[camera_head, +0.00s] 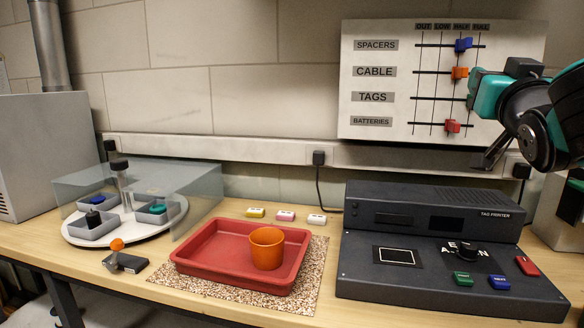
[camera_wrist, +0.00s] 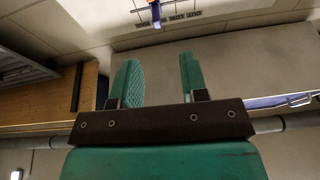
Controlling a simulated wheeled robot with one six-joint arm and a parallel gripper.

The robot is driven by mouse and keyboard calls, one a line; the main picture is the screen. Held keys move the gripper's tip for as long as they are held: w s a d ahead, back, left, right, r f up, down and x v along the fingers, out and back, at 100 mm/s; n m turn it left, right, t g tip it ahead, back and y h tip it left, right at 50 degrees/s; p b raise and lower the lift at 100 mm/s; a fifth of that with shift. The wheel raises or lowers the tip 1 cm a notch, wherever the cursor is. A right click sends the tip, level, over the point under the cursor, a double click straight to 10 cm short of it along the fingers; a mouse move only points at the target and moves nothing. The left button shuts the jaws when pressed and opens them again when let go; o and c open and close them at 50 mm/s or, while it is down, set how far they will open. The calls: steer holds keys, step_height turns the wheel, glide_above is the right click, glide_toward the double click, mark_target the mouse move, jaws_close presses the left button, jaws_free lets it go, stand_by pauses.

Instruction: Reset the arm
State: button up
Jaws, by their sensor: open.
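My gripper is at the right in the head view, raised in front of the wall board (camera_head: 365,110) with the rows SPACERS, CABLE, TAGS and BATTERIES. Its body is teal, and the arm partly covers the board's right side. In the wrist view my gripper (camera_wrist: 160,80) has its two teal fingers apart with nothing between them. A blue slider (camera_head: 463,44), an orange slider (camera_head: 459,73) and a red slider (camera_head: 452,126) show on the board. The TAGS slider cannot be made out behind the gripper.
A red tray (camera_head: 200,262) with an orange cup (camera_head: 266,249) stands on a speckled mat (camera_head: 318,270). A dark tag printer (camera_head: 450,245) stands at the right, below the arm. A round white turntable (camera_head: 130,232) with small bins stands at the left behind clear panels.

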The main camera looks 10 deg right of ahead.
steer(key=s+a+f+n+g+y+p, duration=0.2)
steer(key=a+f+g+y+p, duration=0.1)
steer(key=a+f+g+y, duration=0.3)
steer(key=s+a+f+n+g+y+p, duration=0.2)
steer(key=a+f+n+g+y, duration=0.15)
steer(key=a+f, duration=0.5)
steer(key=s+a+f+n+g+y+p, duration=0.1)
steer(key=s+a+g, duration=0.3)
steer(key=s, duration=0.4)
steer(key=s+a+f+n+g+p, duration=0.2)
steer(key=s+a+n+g, duration=0.1)
steer(key=s+g, duration=0.4)
steer(key=shift+s+a+n+y, duration=0.35)
steer(key=shift+s+n, duration=0.5)
steer(key=shift+s, duration=0.05)
